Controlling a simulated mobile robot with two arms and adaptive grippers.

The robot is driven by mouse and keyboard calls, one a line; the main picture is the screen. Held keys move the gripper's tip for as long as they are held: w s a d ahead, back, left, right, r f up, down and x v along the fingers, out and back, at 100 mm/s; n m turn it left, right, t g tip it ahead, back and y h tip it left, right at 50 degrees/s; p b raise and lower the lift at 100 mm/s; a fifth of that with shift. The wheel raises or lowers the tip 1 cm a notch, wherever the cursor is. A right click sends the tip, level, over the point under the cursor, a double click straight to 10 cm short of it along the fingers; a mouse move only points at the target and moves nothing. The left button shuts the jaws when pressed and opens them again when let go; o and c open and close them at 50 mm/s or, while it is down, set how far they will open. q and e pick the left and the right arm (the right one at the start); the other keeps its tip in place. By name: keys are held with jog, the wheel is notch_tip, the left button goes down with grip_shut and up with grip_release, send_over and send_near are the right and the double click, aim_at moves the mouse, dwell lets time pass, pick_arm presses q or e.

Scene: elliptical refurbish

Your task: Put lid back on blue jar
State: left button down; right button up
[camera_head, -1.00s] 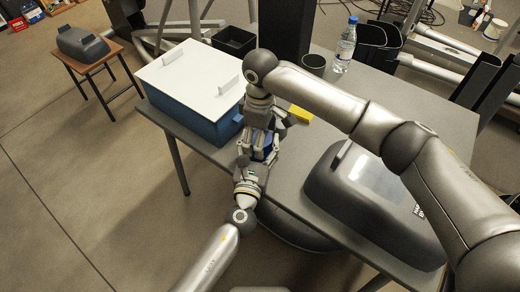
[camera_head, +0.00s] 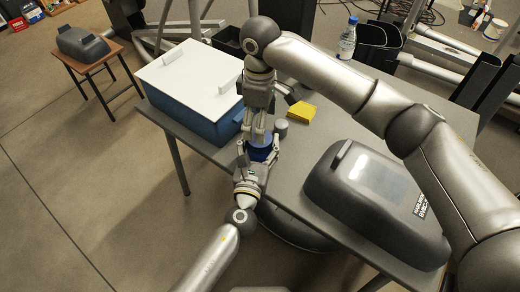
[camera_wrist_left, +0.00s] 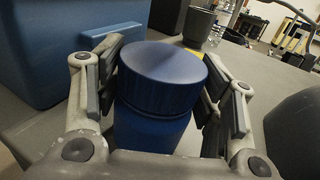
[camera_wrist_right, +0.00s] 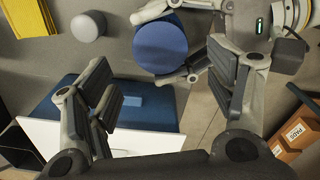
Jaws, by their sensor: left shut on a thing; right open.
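The blue jar (camera_wrist_left: 150,130) stands upright between the fingers of my left gripper (camera_wrist_left: 165,108), which is shut on it. The round blue lid (camera_wrist_left: 163,72) sits level on top of the jar, with no gap that I can see. In the right wrist view the lid (camera_wrist_right: 160,48) shows from above as a blue disc, with left gripper fingers on both sides. My right gripper (camera_wrist_right: 163,95) is open and empty, above the jar and apart from the lid. In the head view the jar (camera_head: 262,152) is partly hidden by both grippers.
A blue box with a white lid (camera_head: 190,80) stands left of the jar. A small grey round object (camera_head: 281,130) and a yellow pad (camera_head: 301,113) lie just right of it. A large dark case (camera_head: 375,205) covers the table's right part. A bottle (camera_head: 347,40) stands behind.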

aim_at(260, 149)
pick_arm(q)
jog(key=shift+f, duration=0.15)
pick_arm(e)
jog(key=shift+r+n, duration=0.3)
jog(key=shift+r, duration=0.4)
jog(key=shift+f, duration=0.1)
jog(key=shift+f, duration=3.9)
jog(key=shift+c, duration=0.4)
jog(key=c, duration=1)
jog(key=o, duration=1.2)
